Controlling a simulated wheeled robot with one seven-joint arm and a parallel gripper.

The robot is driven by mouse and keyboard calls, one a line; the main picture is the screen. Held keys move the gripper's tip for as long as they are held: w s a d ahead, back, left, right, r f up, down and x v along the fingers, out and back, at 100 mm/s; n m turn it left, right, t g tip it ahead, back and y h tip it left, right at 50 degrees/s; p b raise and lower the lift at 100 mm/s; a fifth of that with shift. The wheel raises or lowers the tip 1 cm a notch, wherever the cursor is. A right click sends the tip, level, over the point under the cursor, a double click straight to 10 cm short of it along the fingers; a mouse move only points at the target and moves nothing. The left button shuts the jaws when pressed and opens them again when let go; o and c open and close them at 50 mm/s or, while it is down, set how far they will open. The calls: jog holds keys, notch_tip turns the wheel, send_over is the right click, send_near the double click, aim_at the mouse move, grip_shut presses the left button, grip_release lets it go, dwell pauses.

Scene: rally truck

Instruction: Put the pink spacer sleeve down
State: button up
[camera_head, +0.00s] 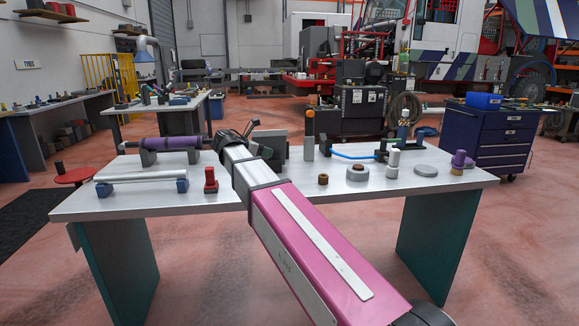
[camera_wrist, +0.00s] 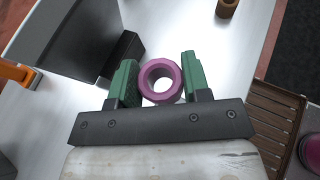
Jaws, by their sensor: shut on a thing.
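The pink spacer sleeve (camera_wrist: 162,97) is a short thick ring with an open bore, seen end-on in the wrist view. It sits between the two green fingers of my gripper (camera_wrist: 158,75), which is shut on it. The bright metal top of the workbench (camera_wrist: 215,60) lies under it; I cannot tell whether the sleeve touches it. In the head view my gripper (camera_head: 229,138) is over the back part of the workbench (camera_head: 270,201), and the sleeve is hidden there.
A dark grey block (camera_wrist: 75,35) and an orange piece (camera_wrist: 14,74) are left in the wrist view. A small brown ring (camera_head: 323,179) stands right of my arm. A red part (camera_head: 210,181) and a purple cylinder (camera_head: 170,143) on supports stand left. Bare benchtop lies between them.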

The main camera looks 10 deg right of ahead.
jog(key=d+f, duration=0.2)
jog(key=d, duration=0.1)
jog(key=s+d+f, duration=0.1)
jog(key=d+f, duration=0.1)
jog(key=d, duration=0.2)
jog(key=s+d+f, duration=0.1)
jog(key=d+f, duration=0.2)
jog(key=d, duration=0.1)
jog(key=shift+s+d, duration=0.15)
jog(key=shift+s, duration=0.05)
jog(key=shift+f, duration=1.95)
jog(key=shift+f, duration=0.15)
jog(key=o, duration=0.9)
jog(key=shift+s+r, duration=0.1)
jog(key=shift+r, duration=0.15)
jog(key=v, duration=1.1)
jog(key=shift+s+a, duration=0.1)
jog(key=shift+a, duration=0.3)
